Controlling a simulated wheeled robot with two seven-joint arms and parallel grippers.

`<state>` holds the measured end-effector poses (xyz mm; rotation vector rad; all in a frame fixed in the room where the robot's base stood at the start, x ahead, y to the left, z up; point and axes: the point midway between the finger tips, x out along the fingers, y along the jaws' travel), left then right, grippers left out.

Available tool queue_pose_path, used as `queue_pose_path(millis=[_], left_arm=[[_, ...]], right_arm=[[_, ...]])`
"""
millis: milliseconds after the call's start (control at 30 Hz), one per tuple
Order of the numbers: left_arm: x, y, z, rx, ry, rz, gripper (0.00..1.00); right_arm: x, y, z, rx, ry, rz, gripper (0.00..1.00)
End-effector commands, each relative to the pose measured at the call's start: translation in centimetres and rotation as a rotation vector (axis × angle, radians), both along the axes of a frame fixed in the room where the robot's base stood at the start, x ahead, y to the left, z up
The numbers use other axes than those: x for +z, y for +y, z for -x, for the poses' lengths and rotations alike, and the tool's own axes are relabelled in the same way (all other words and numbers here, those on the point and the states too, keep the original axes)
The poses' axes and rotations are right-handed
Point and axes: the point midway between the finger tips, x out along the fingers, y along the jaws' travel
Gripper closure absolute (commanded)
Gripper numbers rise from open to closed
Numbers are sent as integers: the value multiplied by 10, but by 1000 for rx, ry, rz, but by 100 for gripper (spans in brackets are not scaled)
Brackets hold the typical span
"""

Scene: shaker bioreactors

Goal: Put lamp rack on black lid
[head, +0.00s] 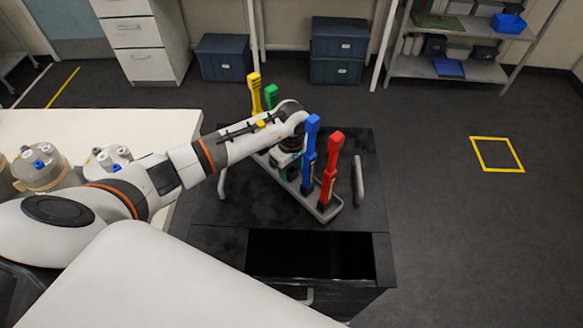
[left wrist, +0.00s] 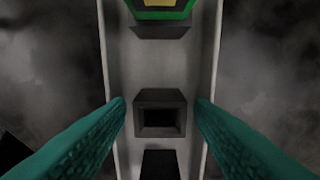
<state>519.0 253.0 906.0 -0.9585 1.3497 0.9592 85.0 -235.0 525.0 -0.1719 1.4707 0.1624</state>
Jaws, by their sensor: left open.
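The lamp rack (head: 328,213) is a long grey tray with yellow, green, blue and red lamps upright in it. It rests on the black lid (head: 232,211), set diagonally across it. My left gripper (head: 288,164) points down over the middle of the rack, between the green and blue lamps. In the left wrist view, its teal fingers (left wrist: 160,104) are open, one along each side of the grey rack (left wrist: 120,60). An empty dark socket lies between them, and part of the green lamp (left wrist: 160,13) shows above. My arm hides part of the rack. My right gripper is not in view.
Grey bar handles (head: 358,181) stand at the sides of the lid. A dark opening (head: 310,254) lies in front of it. A pale table (head: 140,122) with vessels (head: 42,168) is at left. The floor to the right is clear, with a yellow taped square (head: 497,154).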

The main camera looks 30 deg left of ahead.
Motion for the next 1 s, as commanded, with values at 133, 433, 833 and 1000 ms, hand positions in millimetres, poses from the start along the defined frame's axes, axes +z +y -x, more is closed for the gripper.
queue_pose_path(millis=[133,433,833,1000], left_arm=[[6,0,-1,-1,-1,-1,49],[64,0,-1,-2,-6,-1,49],[120,0,0,0,0,0,49],[122,0,0,0,0,0,49]], right_arm=[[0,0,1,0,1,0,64],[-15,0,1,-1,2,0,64],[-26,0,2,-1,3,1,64],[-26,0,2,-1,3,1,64]])
